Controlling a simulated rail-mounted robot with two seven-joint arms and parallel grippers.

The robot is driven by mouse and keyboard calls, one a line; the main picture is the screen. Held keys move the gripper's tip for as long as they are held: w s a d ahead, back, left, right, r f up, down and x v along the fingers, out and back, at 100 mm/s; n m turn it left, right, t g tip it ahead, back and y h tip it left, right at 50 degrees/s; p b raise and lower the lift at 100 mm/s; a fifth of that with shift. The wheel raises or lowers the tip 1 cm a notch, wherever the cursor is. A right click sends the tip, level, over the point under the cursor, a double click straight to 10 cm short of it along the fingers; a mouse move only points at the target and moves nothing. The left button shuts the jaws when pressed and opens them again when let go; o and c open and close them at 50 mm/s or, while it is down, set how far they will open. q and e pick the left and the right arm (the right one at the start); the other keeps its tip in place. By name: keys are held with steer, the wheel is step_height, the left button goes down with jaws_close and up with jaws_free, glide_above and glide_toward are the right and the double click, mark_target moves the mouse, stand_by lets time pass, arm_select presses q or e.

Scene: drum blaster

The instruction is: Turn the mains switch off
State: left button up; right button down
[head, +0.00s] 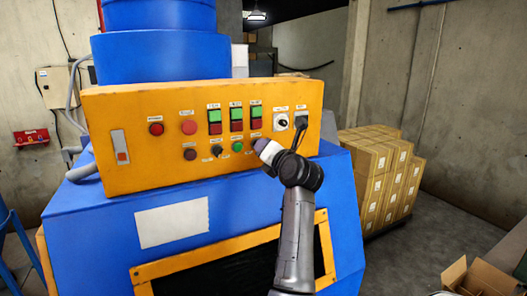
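The orange control panel (140,105) is fixed to the front of the blue machine (90,215). A round black-and-white rotary switch (282,120) sits near its right end on a pale plate. A second pale plate (300,118) is just right of it, partly covered by a dark part. I cannot tell which control is the mains switch. My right arm comes up from the bottom, and its dark gripper end (299,131) appears to be at the second plate. Its fingers are not clear, and I cannot tell contact. My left gripper is not in view.
Stacked cardboard boxes (385,175) stand right of the machine. An open box (478,278) lies at the lower right. Floor is clear between them.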

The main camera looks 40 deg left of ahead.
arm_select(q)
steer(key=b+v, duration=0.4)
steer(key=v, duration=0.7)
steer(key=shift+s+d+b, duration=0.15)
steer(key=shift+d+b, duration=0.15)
